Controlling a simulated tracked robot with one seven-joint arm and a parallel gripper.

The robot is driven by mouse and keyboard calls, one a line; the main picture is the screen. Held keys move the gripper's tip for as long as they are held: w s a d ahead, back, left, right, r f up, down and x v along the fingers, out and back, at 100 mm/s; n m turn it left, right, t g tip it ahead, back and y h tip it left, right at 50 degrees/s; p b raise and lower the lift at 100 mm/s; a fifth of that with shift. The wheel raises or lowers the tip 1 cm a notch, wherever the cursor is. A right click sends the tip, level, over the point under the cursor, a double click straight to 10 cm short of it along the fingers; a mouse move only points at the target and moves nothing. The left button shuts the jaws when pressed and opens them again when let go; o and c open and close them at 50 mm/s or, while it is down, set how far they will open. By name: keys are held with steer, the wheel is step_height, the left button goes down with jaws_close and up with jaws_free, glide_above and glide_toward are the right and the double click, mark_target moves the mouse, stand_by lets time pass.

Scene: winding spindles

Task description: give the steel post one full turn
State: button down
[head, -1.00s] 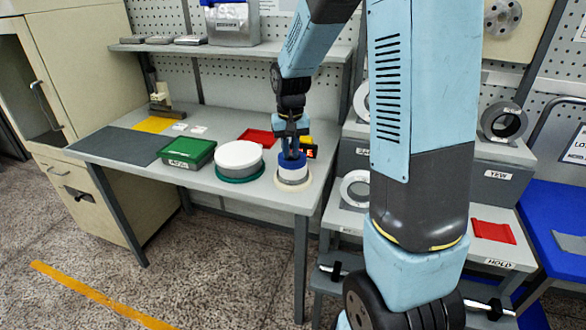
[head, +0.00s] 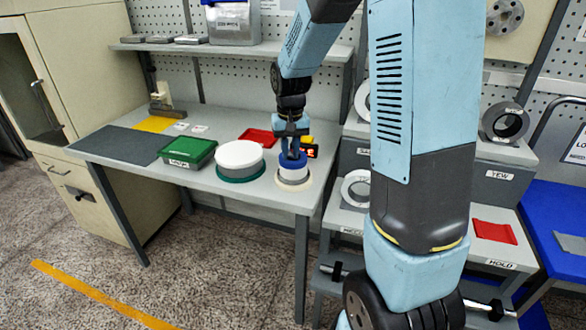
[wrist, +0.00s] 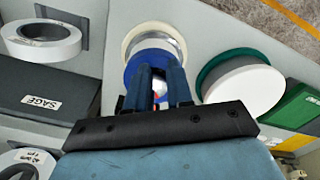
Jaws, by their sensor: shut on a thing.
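The steel post (head: 294,176) stands upright near the front right corner of the workbench, with a blue band at its top and a cream disc at its foot. In the wrist view its silver side (wrist: 172,45) shows beyond the blue band (wrist: 135,66). My gripper (head: 293,155) points down at the top of the post. In the wrist view the two dark fingers of my gripper (wrist: 159,80) are shut on the post's top. A small red and white patch shows between them. The fingers hide much of the top and the exact contact.
A wide white drum (head: 240,155) on a green base stands close to the left of the post. A green box (head: 187,152) is farther left, and a red tray (head: 258,137) lies behind. A small dark display (head: 309,150) is behind right. Stepped shelves with grey rings (head: 505,122) stand right.

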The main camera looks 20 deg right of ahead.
steer(key=shift+s+a+r, duration=0.1)
steer(key=shift+s+r, duration=0.05)
steer(key=shift+r, duration=1.1)
steer(key=shift+s+r, duration=0.1)
steer(key=shift+r, duration=1.1)
